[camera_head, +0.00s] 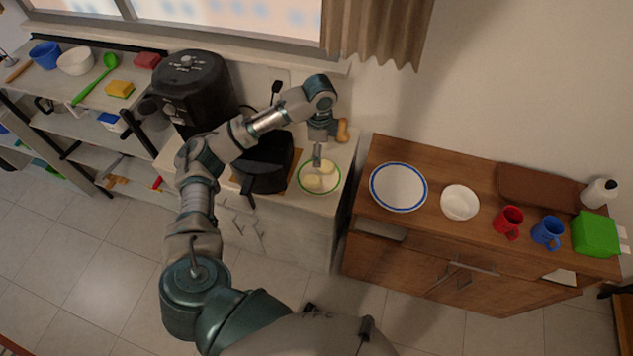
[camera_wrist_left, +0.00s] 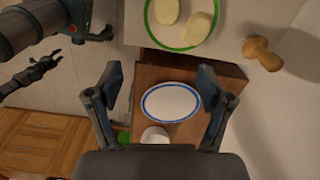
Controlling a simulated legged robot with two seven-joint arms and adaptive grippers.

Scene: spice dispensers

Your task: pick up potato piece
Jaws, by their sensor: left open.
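Two pale yellow potato pieces lie on a white plate with a green rim (camera_head: 305,188) on the white counter. The nearer potato piece (camera_head: 313,183) and the farther potato piece (camera_head: 327,167) are partly covered by my left gripper (camera_head: 317,162) in the head view. My left gripper is above the plate. In the left wrist view its fingers (camera_wrist_left: 158,88) are spread with nothing between them. There the potato pieces (camera_wrist_left: 200,27) are at the top edge, beyond the fingertips. Part of my other arm shows at the left there; its jaw state is unclear.
A black air fryer (camera_head: 190,85) and its dark basket (camera_head: 262,165) stand left of the plate. A brown wooden shaker (camera_head: 342,130) is behind it. On the wooden cabinet right are a blue-rimmed plate (camera_head: 398,187), a white bowl (camera_head: 460,203) and two mugs (camera_head: 508,222).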

